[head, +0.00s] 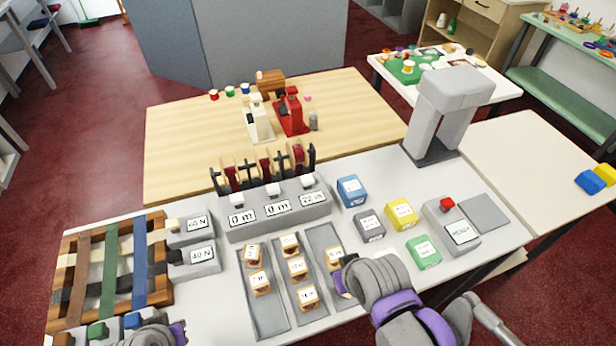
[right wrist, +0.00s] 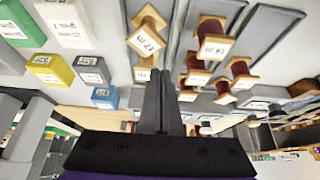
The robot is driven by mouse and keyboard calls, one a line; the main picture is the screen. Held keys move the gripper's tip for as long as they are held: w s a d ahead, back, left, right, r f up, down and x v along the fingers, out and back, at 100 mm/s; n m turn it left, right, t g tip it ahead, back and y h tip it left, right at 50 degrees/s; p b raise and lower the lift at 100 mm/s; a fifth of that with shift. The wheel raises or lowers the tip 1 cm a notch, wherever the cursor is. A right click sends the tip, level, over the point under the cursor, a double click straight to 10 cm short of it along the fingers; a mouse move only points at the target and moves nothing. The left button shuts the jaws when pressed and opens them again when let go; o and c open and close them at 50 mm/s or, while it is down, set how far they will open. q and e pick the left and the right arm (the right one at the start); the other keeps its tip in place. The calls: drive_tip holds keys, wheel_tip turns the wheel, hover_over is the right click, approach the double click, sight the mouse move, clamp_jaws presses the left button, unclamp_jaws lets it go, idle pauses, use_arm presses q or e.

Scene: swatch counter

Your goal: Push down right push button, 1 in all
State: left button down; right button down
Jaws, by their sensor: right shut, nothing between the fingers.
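A grey box (head: 461,233) with a label and a red push button (head: 447,204) stands at the right of the counter in the head view. A grey unit (head: 277,213) with three displays at the back has three white buttons; the rightmost white button (head: 307,181) is above the right display. All these look raised. My right gripper (head: 343,283) is at the right tray's front, apart from the buttons. Its fingers (right wrist: 165,98) are shut and empty in the right wrist view. My left gripper (head: 176,334) is at the bottom edge, mostly cut off; its fingers are unclear.
Blue (head: 351,191), yellow (head: 401,214), grey (head: 369,224) and green (head: 423,252) boxes stand between the trays and the red button's box. Trays (head: 268,322) hold several spools. A ribbon rack (head: 68,252) is at left. A flat grey plate (head: 484,211) lies at right.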

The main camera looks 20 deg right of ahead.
sight(310, 181)
idle(0.3)
use_arm(q)
drive_tip(key=shift+s+f, duration=0.15)
drive_tip(key=shift+f, duration=0.2)
use_arm(e)
drive_tip(key=w+d+r+m+t, duration=0.1)
drive_tip(key=w+r+m, duration=0.3)
drive_tip(key=w+m, duration=0.4)
drive_tip(key=w+d+r+m+t+y, duration=0.1)
drive_tip(key=w+r+m, duration=0.2)
drive_tip(key=w+m, duration=0.5)
drive_tip(key=w+r+m+t+y, duration=0.1)
drive_tip(key=w+r+m, duration=0.3)
drive_tip(key=w+m, duration=0.4)
drive_tip(key=shift+w+d+r+m+t, duration=0.3)
drive_tip(key=shift+w+d+m, duration=0.1)
drive_tip(key=shift+w, duration=1.6)
use_arm(q)
drive_tip(key=shift+f+b, duration=0.1)
drive_tip(key=shift+b, duration=0.25)
use_arm(e)
drive_tip(key=shift+f, duration=0.15)
